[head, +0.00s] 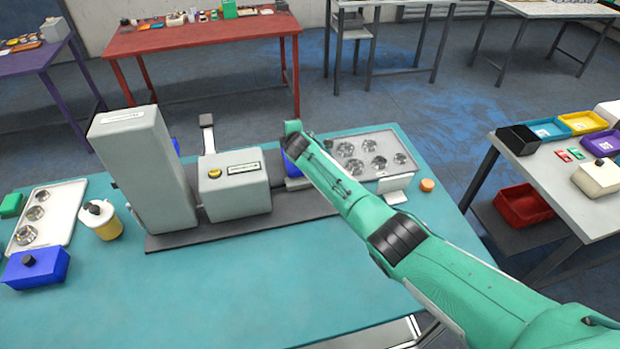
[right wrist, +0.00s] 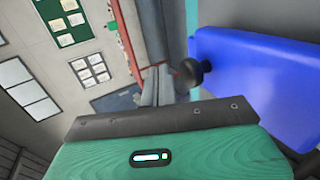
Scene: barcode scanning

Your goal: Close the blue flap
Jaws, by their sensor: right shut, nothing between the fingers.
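The blue flap (right wrist: 255,75) fills the right side of the right wrist view, with a dark round knob (right wrist: 187,73) at its left edge. In the head view, only a bit of blue (head: 291,168) shows at the right side of the grey machine (head: 235,185), mostly hidden by my right arm. My right gripper (right wrist: 160,86) is shut and empty, close beside the knob. I cannot tell whether it touches the knob or flap. In the head view the gripper's fingers are hidden behind my arm. My left gripper is in neither view.
A tall grey block (head: 145,165) stands left of the machine on a dark base. A tray of metal discs (head: 400,148) and an orange puck (head: 427,185) lie to the right. A blue box (head: 35,270) and yellow jar (head: 103,220) stand left. The table's front (head: 210,305) is clear.

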